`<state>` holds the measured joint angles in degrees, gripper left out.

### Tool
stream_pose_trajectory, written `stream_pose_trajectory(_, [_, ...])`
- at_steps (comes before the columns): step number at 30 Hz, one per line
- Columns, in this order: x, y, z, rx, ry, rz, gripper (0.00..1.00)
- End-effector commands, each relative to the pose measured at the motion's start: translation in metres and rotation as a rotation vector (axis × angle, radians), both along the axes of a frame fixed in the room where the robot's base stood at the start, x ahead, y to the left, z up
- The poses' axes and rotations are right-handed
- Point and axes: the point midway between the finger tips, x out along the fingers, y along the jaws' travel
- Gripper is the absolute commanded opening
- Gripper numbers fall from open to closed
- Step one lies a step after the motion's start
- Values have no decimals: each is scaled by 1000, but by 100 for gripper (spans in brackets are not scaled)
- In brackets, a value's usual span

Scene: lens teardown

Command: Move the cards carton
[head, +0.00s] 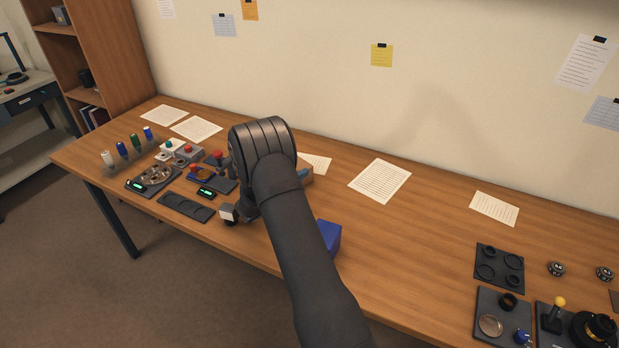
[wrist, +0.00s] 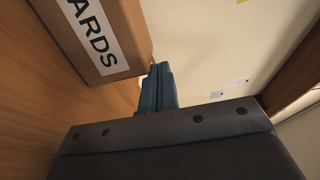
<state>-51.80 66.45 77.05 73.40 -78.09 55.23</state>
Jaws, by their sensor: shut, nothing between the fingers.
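The cards carton (wrist: 95,35) is a brown box with a white label reading "ARDS" in the visible part. It fills the upper left of the wrist view and is cut off by the frame edge. In the head view only a small brown part of it (head: 307,181) shows past my arm; the rest is hidden. My gripper (wrist: 159,82) has its blue-grey fingers together and empty. They are beside the carton's near lower corner in the wrist view; I cannot tell if they touch it.
A blue box (head: 328,238) stands by my forearm near the front edge. Left are coloured bottles (head: 122,149), a dial tray (head: 153,178) and small devices. Right are dark trays (head: 499,268) and a joystick (head: 556,312). Papers (head: 380,181) lie along the back; the middle right is clear.

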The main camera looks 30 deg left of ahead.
Motion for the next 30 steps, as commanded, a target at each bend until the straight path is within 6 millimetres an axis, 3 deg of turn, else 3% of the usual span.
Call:
stream_pose_trajectory(4, [1,0,28,3,-2,-1,0])
stream_pose_trajectory(14, [1,0,63,3,-1,-1,0])
stream_pose_trajectory(19, [1,-1,110,6,-4,-1,0])
stream_pose_trajectory(30, [95,10,74,251,266,294,0])
